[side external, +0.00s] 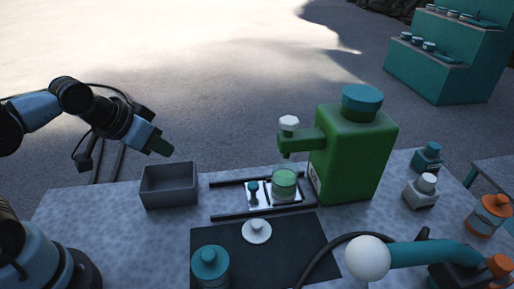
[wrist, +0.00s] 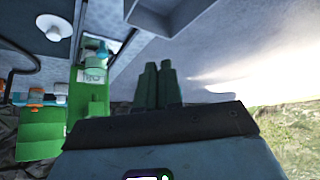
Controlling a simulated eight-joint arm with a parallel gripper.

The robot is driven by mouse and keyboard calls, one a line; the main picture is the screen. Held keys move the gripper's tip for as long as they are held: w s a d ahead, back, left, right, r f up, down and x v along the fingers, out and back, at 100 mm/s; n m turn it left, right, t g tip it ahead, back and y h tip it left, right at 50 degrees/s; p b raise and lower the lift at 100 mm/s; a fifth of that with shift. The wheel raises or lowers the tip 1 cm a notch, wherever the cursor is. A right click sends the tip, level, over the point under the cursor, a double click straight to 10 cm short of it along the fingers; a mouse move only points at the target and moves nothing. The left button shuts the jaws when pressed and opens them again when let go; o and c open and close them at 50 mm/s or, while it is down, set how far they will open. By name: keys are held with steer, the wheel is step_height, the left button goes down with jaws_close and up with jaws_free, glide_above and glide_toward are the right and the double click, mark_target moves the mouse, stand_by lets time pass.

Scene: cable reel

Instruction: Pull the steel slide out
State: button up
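The steel slide (side external: 266,203) is a pale metal plate lying between two black rails (side external: 262,215) on the speckled table. It has a small teal knob (side external: 253,187) at its left part. A clear cup with green contents (side external: 284,184) stands on its right part, below the spout of the green dispenser (side external: 350,150). My gripper (side external: 160,147) is in the air at the left, above and behind the grey bin, well apart from the slide. In the wrist view its dark green fingers (wrist: 158,65) lie close together with nothing visible between them.
The open grey bin (side external: 168,186) stands left of the rails. A white knobbed disc (side external: 257,231) lies on the dark mat (side external: 315,238) in front. A teal-capped jar (side external: 210,264) and a white ball on a teal arm (side external: 367,257) stand nearer the camera. Bottles (side external: 421,190) stand right.

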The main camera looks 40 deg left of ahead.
steer(key=shift+o, duration=1.2)
steer(key=shift+w+d+r, duration=0.1)
steer(key=o, duration=0.6)
steer(key=w+d+r+m+g, duration=0.2)
steer(key=w+d, duration=0.1)
steer(key=w+d+r+m+g, duration=0.1)
steer(key=w, duration=0.1)
steer(key=shift+w+d+m+h, duration=0.15)
steer(key=shift+d+m+h, duration=0.15)
steer(key=shift+d+m, duration=0.1)
steer(key=m+g, duration=0.4)
steer(key=m, duration=0.1)
glide_above(253, 184)
step_height(253, 184, down, 2)
step_height(253, 184, down, 12)
steer(key=shift+r, duration=0.15)
jaws_close()
